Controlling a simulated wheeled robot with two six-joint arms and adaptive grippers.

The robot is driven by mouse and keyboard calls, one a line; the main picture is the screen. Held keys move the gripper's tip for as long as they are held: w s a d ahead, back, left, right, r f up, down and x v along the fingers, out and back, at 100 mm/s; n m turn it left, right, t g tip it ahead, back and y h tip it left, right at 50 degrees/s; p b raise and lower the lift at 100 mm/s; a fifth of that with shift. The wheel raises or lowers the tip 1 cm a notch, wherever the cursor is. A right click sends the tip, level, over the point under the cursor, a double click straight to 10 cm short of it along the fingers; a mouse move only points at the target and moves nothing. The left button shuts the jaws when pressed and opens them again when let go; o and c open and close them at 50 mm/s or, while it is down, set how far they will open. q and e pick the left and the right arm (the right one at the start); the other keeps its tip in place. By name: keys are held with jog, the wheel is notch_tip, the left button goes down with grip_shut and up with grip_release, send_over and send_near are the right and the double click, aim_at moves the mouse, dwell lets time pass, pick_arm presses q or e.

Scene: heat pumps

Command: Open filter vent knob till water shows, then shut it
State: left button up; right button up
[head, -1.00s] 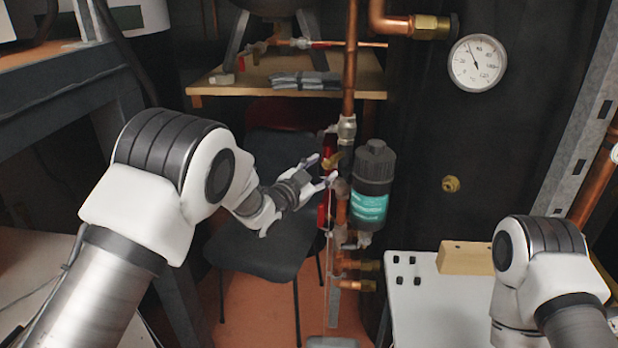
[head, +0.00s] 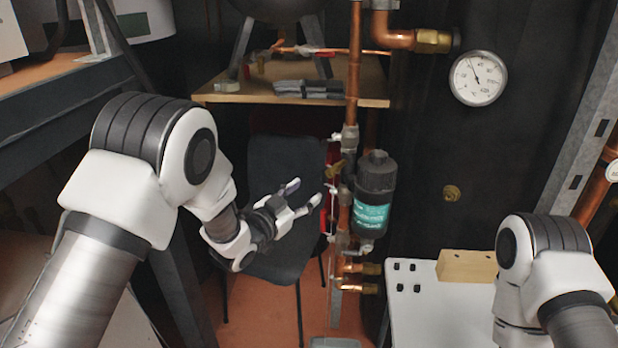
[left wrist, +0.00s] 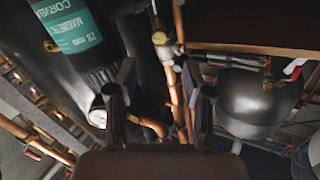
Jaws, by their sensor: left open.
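The filter (head: 374,200) is a black canister with a teal label, upright on the copper pipework in the head view. Its label also shows at the upper left of the left wrist view (left wrist: 70,35). A black cap (head: 376,162) tops the canister; I cannot tell which part is the vent knob. My left gripper (head: 306,196) is open and empty, left of the filter and apart from it, fingers pointing towards the pipes. In the left wrist view its two fingers (left wrist: 160,98) stand apart with pipework beyond. My right gripper is out of view; only my right arm shows. I see no water.
A vertical copper pipe (head: 353,80) with valves runs just left of the filter. A round gauge (head: 478,78) is on the dark panel. A chair (head: 285,165) and a wooden shelf (head: 230,97) stand behind. A white table (head: 430,315) holds a wooden block (head: 468,266).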

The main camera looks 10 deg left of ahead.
aim_at(328, 174)
pick_arm(q)
jog(key=shift+n, duration=0.8)
jog(key=x, duration=0.8)
jog(key=shift+w+d, duration=0.1)
jog(key=shift+w, duration=0.05)
jog(key=shift+w+d, duration=0.25)
jog(key=shift+w, duration=0.15)
jog(key=shift+r, duration=0.1)
grip_shut()
